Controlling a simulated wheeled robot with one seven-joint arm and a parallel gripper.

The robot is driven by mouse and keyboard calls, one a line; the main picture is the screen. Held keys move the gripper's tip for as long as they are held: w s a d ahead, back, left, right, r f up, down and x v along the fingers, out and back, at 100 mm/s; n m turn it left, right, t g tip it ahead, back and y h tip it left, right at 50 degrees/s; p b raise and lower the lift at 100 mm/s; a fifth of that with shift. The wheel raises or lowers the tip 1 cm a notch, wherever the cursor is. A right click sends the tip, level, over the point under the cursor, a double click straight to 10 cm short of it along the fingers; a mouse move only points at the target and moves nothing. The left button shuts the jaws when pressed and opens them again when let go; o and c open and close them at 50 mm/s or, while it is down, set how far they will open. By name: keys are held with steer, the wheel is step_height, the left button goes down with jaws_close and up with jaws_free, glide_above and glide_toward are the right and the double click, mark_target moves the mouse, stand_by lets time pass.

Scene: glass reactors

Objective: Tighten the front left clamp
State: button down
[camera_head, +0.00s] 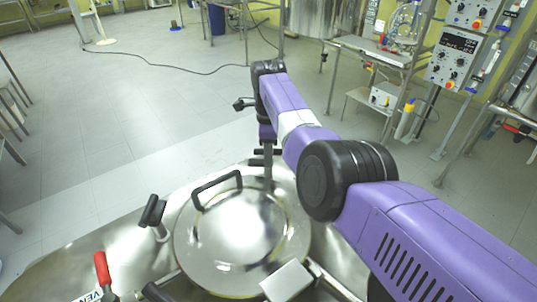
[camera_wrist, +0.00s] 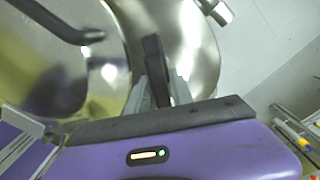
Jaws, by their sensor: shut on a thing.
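A round steel lid (camera_head: 240,240) with a black arched handle (camera_head: 217,184) sits on the reactor top. Black-handled clamps stand around its rim, one at the left (camera_head: 152,212) and one near the bottom edge (camera_head: 155,293). My gripper (camera_head: 267,160) reaches down at the far rim of the lid. In the wrist view my gripper (camera_wrist: 160,92) is shut on a black clamp handle (camera_wrist: 153,60), which stands up between the two grey fingers. The clamp's lower part is hidden by the fingers. I cannot tell from these views whether the clamp is tight.
A red-handled valve (camera_head: 102,268) stands at the lower left of the reactor top. Another metal fitting (camera_wrist: 216,11) shows at the top of the wrist view. A control panel (camera_head: 455,58) and steel frames stand at the right. The floor (camera_head: 100,130) beyond is mostly clear.

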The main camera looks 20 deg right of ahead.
steer(key=n, duration=1.2)
steer(key=shift+a, duration=0.1)
steer(key=shift+n, duration=2.1)
steer(key=shift+r, duration=0.1)
steer(key=c, duration=1.3)
jaws_free()
steer(key=shift+r, duration=3.85)
